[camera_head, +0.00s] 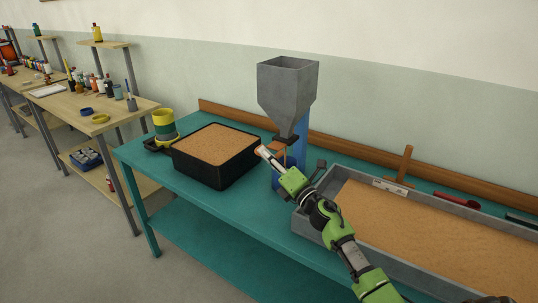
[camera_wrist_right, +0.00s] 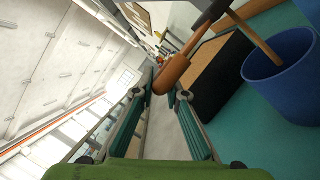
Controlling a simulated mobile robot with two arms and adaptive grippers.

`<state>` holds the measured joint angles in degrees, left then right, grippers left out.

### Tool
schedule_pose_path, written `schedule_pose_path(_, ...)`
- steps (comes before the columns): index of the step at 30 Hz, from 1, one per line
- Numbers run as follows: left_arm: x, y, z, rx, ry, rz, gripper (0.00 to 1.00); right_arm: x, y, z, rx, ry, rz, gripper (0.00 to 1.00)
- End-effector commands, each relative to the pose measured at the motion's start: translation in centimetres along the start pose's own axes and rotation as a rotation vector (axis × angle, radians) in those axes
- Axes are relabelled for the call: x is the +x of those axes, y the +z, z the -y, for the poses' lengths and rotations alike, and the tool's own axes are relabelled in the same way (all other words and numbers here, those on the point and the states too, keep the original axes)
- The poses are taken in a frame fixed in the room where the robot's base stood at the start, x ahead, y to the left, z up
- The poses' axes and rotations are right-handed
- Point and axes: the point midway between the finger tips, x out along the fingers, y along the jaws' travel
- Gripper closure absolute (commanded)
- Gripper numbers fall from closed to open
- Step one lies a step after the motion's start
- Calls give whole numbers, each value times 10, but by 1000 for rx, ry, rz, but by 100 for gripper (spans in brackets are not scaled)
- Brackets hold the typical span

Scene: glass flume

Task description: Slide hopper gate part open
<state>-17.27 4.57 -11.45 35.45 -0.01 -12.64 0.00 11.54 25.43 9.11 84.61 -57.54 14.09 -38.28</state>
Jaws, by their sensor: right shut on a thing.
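The grey hopper (camera_head: 287,88) stands on the teal bench with a dark gate section at its outlet. My right gripper (camera_head: 265,153) is below and left of the outlet, shut on the gate's brown handle. In the right wrist view the handle (camera_wrist_right: 172,74) lies between the fingertips (camera_wrist_right: 160,92), joined to a dark piece. A tan column (camera_wrist_right: 256,38), seemingly falling sand, runs from the outlet down into the blue bucket (camera_wrist_right: 284,70). My arm partly hides the bucket in the head view (camera_head: 277,181). The gate opening itself is hidden. My left gripper is not in view.
A black tray of sand (camera_head: 205,179) stands left of the hopper. A grey flume trough (camera_head: 307,222) with sand and a wooden T-shaped tool (camera_head: 404,165) fills the right. Wooden tables are farther left.

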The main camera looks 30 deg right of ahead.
Motion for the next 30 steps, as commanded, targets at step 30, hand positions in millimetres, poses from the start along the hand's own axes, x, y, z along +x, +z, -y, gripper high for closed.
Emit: schedule_pose_path(30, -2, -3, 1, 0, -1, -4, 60, -35, -7, -2, -3, -5, -2, 71)
